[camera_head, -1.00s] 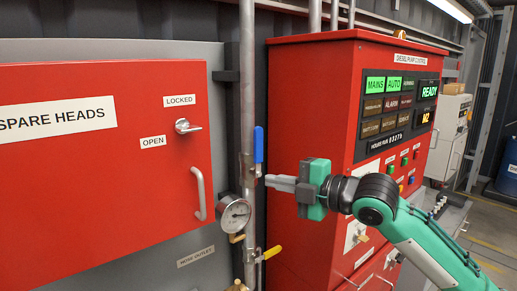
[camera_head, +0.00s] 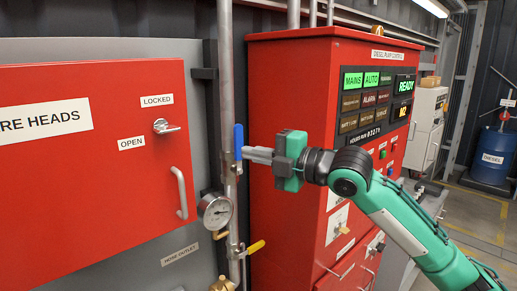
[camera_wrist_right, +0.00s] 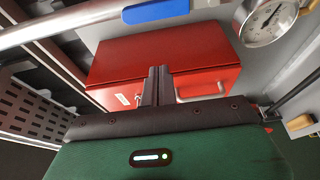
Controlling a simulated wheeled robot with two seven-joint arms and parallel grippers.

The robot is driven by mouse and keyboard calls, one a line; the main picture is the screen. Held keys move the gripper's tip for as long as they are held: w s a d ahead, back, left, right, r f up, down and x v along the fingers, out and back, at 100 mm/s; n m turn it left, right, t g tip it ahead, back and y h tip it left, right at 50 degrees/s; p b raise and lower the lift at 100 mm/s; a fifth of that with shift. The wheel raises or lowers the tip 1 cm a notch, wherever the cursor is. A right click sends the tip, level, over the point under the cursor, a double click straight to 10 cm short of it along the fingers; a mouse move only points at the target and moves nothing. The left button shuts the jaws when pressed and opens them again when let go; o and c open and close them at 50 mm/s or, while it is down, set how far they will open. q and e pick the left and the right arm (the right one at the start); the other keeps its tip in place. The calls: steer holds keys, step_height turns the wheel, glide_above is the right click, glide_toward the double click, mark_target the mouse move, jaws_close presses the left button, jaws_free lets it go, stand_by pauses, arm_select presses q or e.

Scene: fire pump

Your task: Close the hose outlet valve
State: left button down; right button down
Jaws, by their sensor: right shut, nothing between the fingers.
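A blue lever handle (camera_head: 239,142) stands upright along the vertical grey pipe (camera_head: 226,80); it also shows at the top of the right wrist view (camera_wrist_right: 170,10). A yellow lever handle (camera_head: 256,247) sits lower on the pipe, tilted up to the right. A "HOSE OUTLET" label (camera_head: 180,255) is on the grey panel left of it, with a brass fitting (camera_head: 222,284) at the bottom edge. My right gripper (camera_head: 246,153) is shut and empty, its fingertips beside the lower part of the blue handle. I cannot tell whether they touch. My left gripper is out of view.
A pressure gauge (camera_head: 215,211) sits left of the pipe. A red spare heads cabinet (camera_head: 80,200) is at the left. The red diesel pump control cabinet (camera_head: 285,90) stands behind my right gripper. A blue drum (camera_head: 490,157) stands on open floor at the far right.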

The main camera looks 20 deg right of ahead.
mark_target(240, 144)
steer(key=w+p, duration=0.2)
steer(key=w+a+p, duration=0.1)
steer(key=w, duration=0.1)
steer(key=w+p, duration=0.2)
steer(key=w, duration=0.1)
steer(key=shift+a+r+p, duration=0.1)
steer(key=shift+a+p, duration=0.15)
steer(key=shift+p, duration=0.1)
steer(key=shift+d, duration=0.3)
steer(key=shift+w, duration=0.1)
steer(key=shift+a, duration=0.15)
steer(key=shift+d, duration=0.2)
